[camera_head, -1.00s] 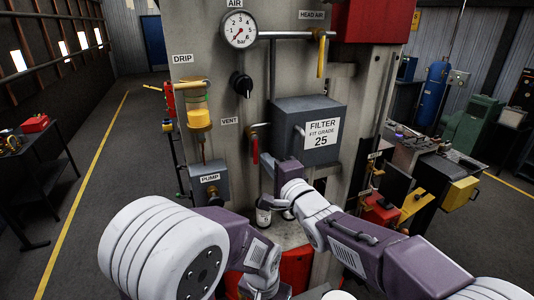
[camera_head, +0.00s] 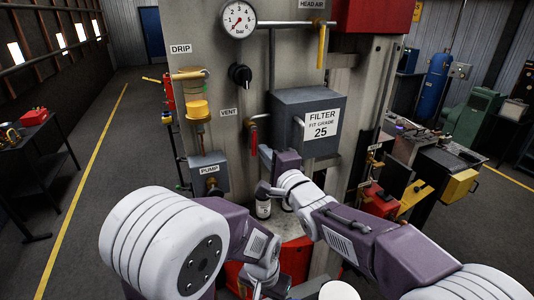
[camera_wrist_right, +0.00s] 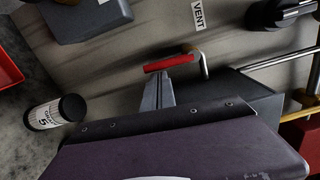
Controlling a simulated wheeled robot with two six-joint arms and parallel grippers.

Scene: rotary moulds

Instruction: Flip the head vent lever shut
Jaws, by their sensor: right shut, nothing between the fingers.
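The red vent lever (camera_head: 254,143) hangs down from a brass fitting on the grey panel, just below the VENT label (camera_head: 228,112). In the right wrist view the red lever (camera_wrist_right: 170,62) lies across the tips of my right gripper (camera_wrist_right: 159,80). The gripper is shut and empty, its tips at or very near the lever's side; contact cannot be told. In the head view the purple body of my right gripper (camera_head: 287,160) is right of and below the lever, its fingertips hard to make out. My left gripper (camera_head: 262,288) is low in front, its fingers hidden.
The grey filter box (camera_head: 308,125) stands out close right of the lever. A pump box (camera_head: 209,174) is at the lower left. A dark-capped bottle (camera_head: 263,208) stands below; it also shows in the wrist view (camera_wrist_right: 55,112). A yellow HEAD AIR lever (camera_head: 321,48) hangs above.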

